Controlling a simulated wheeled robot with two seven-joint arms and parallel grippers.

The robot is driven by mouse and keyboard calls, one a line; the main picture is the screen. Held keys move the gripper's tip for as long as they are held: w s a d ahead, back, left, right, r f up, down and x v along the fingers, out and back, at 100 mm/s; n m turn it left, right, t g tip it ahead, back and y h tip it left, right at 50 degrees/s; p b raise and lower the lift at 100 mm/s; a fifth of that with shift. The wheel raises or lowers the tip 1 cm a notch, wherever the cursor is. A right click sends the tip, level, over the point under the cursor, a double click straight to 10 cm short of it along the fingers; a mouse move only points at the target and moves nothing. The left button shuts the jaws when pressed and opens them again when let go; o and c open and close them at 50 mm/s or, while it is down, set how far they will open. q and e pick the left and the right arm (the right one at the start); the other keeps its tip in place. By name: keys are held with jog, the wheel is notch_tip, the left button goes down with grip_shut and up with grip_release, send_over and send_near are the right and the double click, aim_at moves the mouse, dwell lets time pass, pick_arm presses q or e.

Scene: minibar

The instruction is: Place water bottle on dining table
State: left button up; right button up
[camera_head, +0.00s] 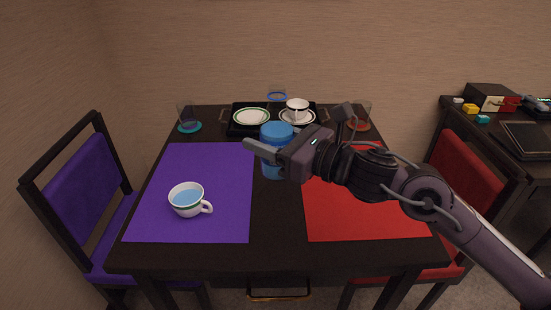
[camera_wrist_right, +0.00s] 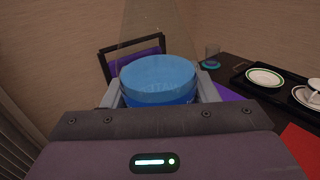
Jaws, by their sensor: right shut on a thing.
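The blue water bottle (camera_head: 276,135) is upright over the middle of the dark dining table (camera_head: 275,245), between the purple and red mats. I cannot tell whether its base touches the table. My right gripper (camera_head: 268,150) is shut on the bottle, with its fingers around the upper part. The gripper hides part of the bottle. In the right wrist view, the blue lid (camera_wrist_right: 158,78) sits between the two fingers (camera_wrist_right: 160,90). My left gripper is not in view.
A purple mat (camera_head: 225,210) bears a cup (camera_head: 187,198); a red mat (camera_head: 360,215) lies right. A black tray (camera_head: 240,128) with plates and a cup stands at the back, glasses nearby. A purple chair (camera_head: 78,190) and red chair (camera_head: 464,178) flank the table.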

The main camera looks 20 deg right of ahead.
jog(key=shift+d, duration=0.1)
notch_tip(320, 180, down, 18)
jog(key=shift+f+b, duration=0.2)
jog(key=shift+b, duration=0.4)
jog(key=shift+f, duration=0.5)
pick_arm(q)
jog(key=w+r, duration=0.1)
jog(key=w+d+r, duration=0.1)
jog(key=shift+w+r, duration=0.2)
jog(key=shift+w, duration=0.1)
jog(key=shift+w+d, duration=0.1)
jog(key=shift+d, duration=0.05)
pick_arm(e)
jog(key=shift+f, duration=0.1)
